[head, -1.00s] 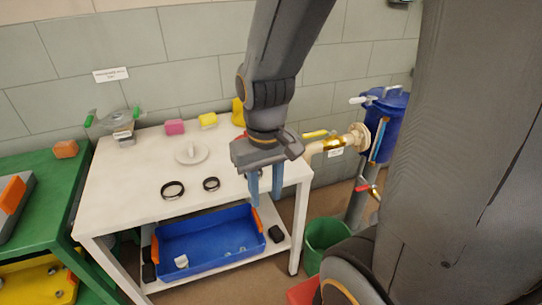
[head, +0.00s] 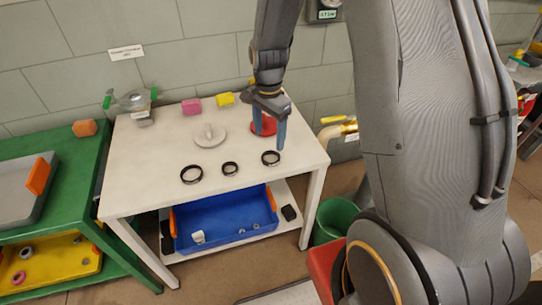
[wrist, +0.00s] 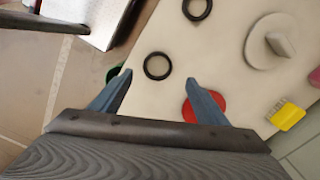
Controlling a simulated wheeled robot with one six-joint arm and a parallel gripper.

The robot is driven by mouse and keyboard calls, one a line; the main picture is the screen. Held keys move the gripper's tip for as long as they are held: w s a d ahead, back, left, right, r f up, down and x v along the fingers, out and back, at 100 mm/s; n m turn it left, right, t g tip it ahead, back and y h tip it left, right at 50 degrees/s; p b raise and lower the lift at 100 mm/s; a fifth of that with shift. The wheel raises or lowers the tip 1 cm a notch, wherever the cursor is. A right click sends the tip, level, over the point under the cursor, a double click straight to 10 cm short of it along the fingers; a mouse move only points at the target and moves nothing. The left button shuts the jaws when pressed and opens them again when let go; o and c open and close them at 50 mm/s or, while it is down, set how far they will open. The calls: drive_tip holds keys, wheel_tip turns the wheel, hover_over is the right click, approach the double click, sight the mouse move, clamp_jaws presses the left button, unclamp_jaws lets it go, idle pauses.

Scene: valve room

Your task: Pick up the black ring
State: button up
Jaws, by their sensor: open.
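Three black rings lie flat on the white table: a left one (head: 192,183), a smaller middle one (head: 230,175) and a right one (head: 270,165). I cannot tell which one the task names. My gripper (head: 269,141) is open and empty, pointing down above the table's right part, close to the right ring. In the wrist view a black ring (wrist: 157,78) shows just beyond and between the open fingertips (wrist: 162,82), apart from them. Another black ring (wrist: 197,18) is at the top edge there.
A blue crate (head: 225,220) sits on the shelf below. A green bin (head: 335,217) stands right.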

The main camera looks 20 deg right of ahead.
sight(271, 160)
drive_tip(key=shift+s+d+f+p, duration=0.15)
drive_tip(key=shift+f+p, duration=0.4)
drive_tip(key=shift+f, duration=1.4)
drive_tip(key=shift+s+d+f+p, duration=0.1)
drive_tip(key=shift+f+p, duration=0.45)
drive_tip(key=shift+f, duration=1.4)
drive_tip(key=c, duration=1.1)
drive_tip(key=shift+w+r, duration=0.1)
